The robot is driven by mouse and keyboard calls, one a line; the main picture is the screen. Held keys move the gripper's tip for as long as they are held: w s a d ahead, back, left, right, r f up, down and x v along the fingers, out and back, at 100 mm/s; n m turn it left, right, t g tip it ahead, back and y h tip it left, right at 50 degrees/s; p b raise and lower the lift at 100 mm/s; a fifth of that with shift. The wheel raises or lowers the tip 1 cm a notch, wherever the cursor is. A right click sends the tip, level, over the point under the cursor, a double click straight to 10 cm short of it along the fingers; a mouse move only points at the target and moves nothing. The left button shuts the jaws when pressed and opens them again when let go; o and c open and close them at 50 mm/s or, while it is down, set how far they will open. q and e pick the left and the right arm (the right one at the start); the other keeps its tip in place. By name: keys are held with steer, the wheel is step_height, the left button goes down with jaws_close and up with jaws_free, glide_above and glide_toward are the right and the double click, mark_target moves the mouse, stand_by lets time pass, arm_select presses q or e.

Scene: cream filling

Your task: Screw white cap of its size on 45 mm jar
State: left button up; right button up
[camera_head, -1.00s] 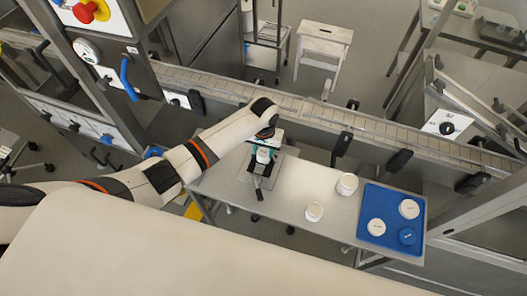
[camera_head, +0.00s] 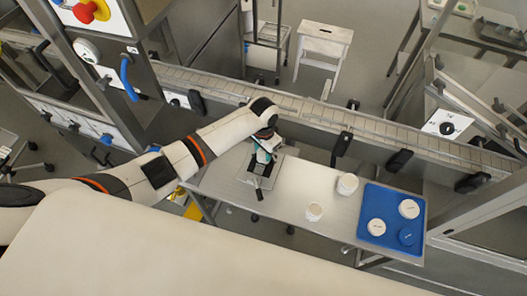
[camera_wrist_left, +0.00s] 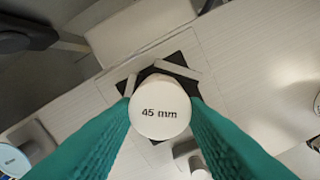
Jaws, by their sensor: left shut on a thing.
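My left gripper (camera_head: 262,157) is over the clamp fixture (camera_head: 258,183) on the table. In the left wrist view its teal fingers (camera_wrist_left: 160,120) are shut on a round white cap (camera_wrist_left: 160,107) marked "45 mm". The cap is right above the fixture's dark base (camera_wrist_left: 183,61), with pale jaw blocks (camera_wrist_left: 178,69) showing around it. Whatever is under the cap is hidden, so I cannot tell whether it touches a jar or how far it is threaded. My right gripper is not in view.
Two white jars, one larger (camera_head: 347,184) and one smaller (camera_head: 314,211), stand on the table right of the fixture. A blue tray (camera_head: 378,195) at the right end holds two white lids (camera_head: 409,208) and a blue lid (camera_head: 407,237). A conveyor (camera_head: 300,108) runs behind the table.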

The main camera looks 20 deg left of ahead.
arm_select(q)
steer(key=m, duration=0.5)
steer(key=shift+m, duration=0.3)
steer(key=o, duration=0.8)
steer(key=shift+o, duration=0.2)
steer(key=n, duration=0.4)
steer(key=shift+n, duration=0.9)
